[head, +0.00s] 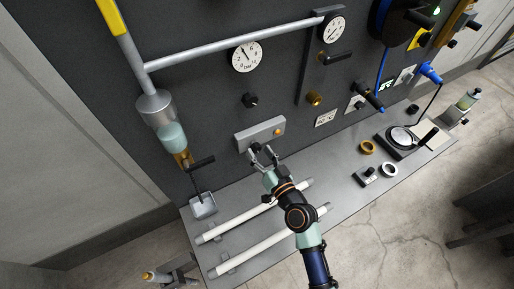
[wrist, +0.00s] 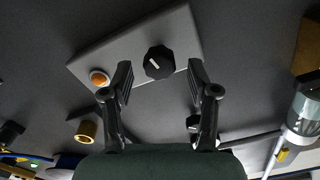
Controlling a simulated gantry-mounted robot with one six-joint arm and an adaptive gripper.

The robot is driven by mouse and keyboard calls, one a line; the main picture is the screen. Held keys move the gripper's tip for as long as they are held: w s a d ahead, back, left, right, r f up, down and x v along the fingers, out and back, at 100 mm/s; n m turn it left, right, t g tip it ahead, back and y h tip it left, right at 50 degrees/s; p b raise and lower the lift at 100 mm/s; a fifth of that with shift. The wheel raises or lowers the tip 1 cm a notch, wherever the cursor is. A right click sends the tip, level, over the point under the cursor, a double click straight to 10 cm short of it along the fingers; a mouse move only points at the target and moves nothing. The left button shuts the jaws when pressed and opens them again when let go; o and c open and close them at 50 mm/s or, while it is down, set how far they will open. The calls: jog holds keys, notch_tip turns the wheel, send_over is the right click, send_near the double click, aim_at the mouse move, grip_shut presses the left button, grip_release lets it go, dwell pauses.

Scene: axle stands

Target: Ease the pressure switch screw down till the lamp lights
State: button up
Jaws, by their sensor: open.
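The pressure switch (head: 260,132) is a grey box on the dark upright panel; it fills the upper middle of the wrist view (wrist: 125,50). Its screw, a black knob (wrist: 159,62) with a white pointer mark, is on the box face. In the head view the knob is hidden behind my gripper. The lamp (head: 278,131) is a small orange dome at one end of the box, also in the wrist view (wrist: 99,77); I cannot tell whether it is lit. My gripper (wrist: 161,76) is open, with one finger on each side of the knob, apart from it.
Two dial gauges (head: 246,57) (head: 332,28) and a black knob (head: 250,100) are on the panel above the switch. Below, the shelf holds white rods (head: 240,225), a brass ring (head: 367,147) and a pale ring (head: 389,170). A glass-bowl unit (head: 172,136) hangs at left.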

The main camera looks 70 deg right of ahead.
jog(key=v, duration=0.9)
jog(key=shift+s+a, duration=0.15)
jog(key=shift+s, duration=0.05)
jog(key=w+a+r+n+y, duration=0.35)
jog(key=w+a, duration=0.25)
jog(key=a, duration=0.3)
jog(key=w+a+r+n+y, duration=0.3)
jog(key=w+a+n+y, duration=0.25)
jog(key=a, duration=0.35)
jog(key=w+a+r+n+y, duration=0.3)
jog(key=w+a, duration=0.3)
jog(key=a, duration=0.4)
jog(key=a+r+g, duration=0.1)
jog(key=a+r, duration=0.2)
jog(key=a, duration=0.4)
notch_tip(320, 180, up, 12)
jog(key=d+p, duration=0.1)
jog(key=p, duration=1.1)
jog(key=shift+s+p, duration=0.3)
jog(key=shift+s, duration=0.1)
